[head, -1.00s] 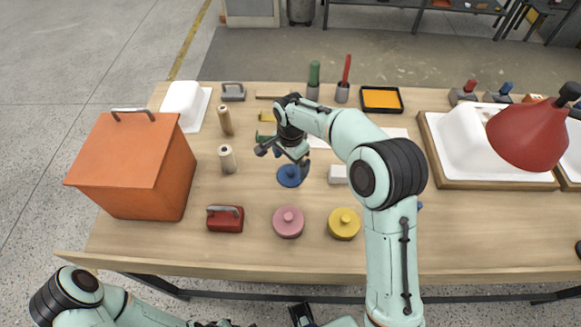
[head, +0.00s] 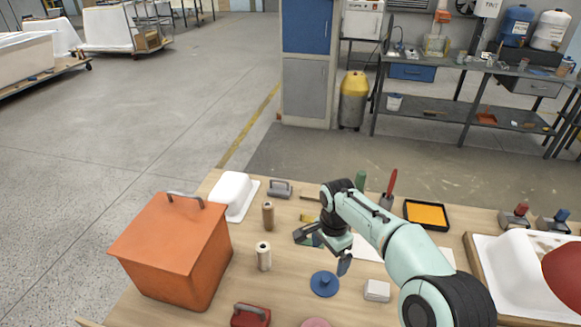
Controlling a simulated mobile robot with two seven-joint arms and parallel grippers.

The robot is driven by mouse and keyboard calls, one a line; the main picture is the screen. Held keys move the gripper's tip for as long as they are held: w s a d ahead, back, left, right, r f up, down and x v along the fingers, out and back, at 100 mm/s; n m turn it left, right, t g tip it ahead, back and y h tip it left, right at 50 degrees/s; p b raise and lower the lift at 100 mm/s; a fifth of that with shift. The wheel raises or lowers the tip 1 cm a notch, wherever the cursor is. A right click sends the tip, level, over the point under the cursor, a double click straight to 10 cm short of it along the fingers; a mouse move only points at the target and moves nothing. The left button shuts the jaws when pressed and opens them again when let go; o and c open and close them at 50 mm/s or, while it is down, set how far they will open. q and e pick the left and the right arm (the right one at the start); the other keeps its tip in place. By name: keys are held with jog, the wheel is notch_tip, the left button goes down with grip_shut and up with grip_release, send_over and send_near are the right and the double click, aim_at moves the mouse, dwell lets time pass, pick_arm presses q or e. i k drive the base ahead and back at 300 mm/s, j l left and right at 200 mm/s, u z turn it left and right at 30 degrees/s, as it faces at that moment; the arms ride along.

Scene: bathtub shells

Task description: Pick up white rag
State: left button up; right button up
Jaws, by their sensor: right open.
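A small white block-like thing (head: 377,290), which looks like the folded white rag, lies on the table right of a blue round lid (head: 323,284). A flat white sheet (head: 369,248) lies behind it, partly hidden by my right arm; I cannot tell if it is cloth or paper. My right gripper (head: 326,251) is open and empty above the table, behind the blue lid and to the left of the white block, apart from it. My left gripper is out of view.
An orange bin (head: 172,255) stands at the left. A red-handled tool (head: 388,188) and an orange tray (head: 427,214) are behind my arm. A white basin (head: 530,275) is at right.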

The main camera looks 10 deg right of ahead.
aim_at(374, 290)
jog(key=k, duration=1.5)
